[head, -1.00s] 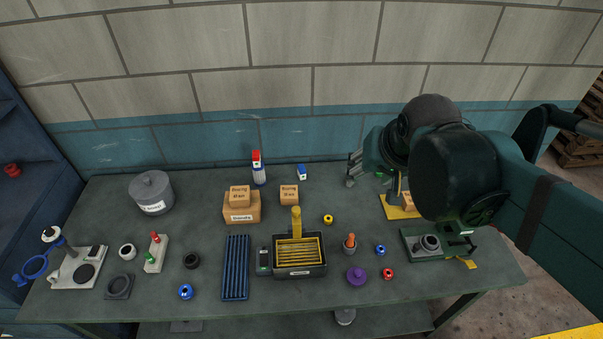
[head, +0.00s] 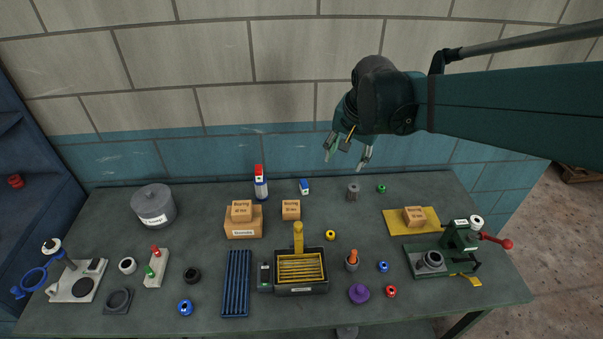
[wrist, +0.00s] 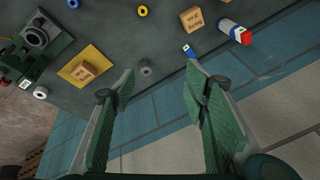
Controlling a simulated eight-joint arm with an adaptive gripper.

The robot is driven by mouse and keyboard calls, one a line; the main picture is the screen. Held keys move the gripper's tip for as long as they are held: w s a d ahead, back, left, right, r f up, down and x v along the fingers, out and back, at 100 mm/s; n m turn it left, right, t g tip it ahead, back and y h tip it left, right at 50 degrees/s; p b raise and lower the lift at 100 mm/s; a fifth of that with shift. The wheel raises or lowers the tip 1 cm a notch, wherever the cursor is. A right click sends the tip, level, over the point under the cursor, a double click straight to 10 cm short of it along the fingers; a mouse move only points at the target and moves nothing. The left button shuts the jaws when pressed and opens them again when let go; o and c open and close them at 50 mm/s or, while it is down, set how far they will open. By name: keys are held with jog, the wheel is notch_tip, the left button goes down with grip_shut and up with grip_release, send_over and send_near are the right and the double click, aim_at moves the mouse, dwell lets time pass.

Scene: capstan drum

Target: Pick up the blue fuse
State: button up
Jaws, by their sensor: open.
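A small blue block with a white part (head: 304,186), which looks like the blue fuse, stands near the back edge of the bench, right of a red-topped white and blue bottle (head: 260,184). The blue block also shows in the wrist view (wrist: 189,52), just beyond the right fingertip. My gripper (head: 345,160) is open and empty, raised in front of the wall, up and to the right of the block in the head view. Its two green-padded fingers stand wide apart in the wrist view (wrist: 159,72).
Cardboard boxes (head: 291,210) stand in front of the block. A grey cylinder (head: 353,192) and a green ring (head: 381,188) stand to its right. Blue rings lie nearer the front, one on the right (head: 383,266). A green press (head: 460,240) stands at the right end.

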jog(key=w+a+f+m+g, duration=0.1)
jog(key=w+a+f+m, duration=0.1)
jog(key=w+f, duration=0.4)
jog(key=w+a+f+m+g, duration=0.15)
jog(key=w+f, duration=0.25)
jog(key=w, duration=0.4)
jog(key=m+g, duration=0.2)
jog(key=m, duration=0.3)
send_over(304, 182)
jog(key=shift+t, duration=0.25)
notch_tip(304, 182, down, 18)
jog(key=shift+s+r+b, duration=0.1)
jog(key=shift+b, duration=0.25)
jog(key=shift+a+f, duration=0.1)
jog(key=shift+f, duration=0.45)
jog(key=shift+f, duration=1.25)
jog(key=shift+f, duration=0.1)
jog(key=shift+f+p, duration=0.3)
jog(key=shift+f, duration=2.2)
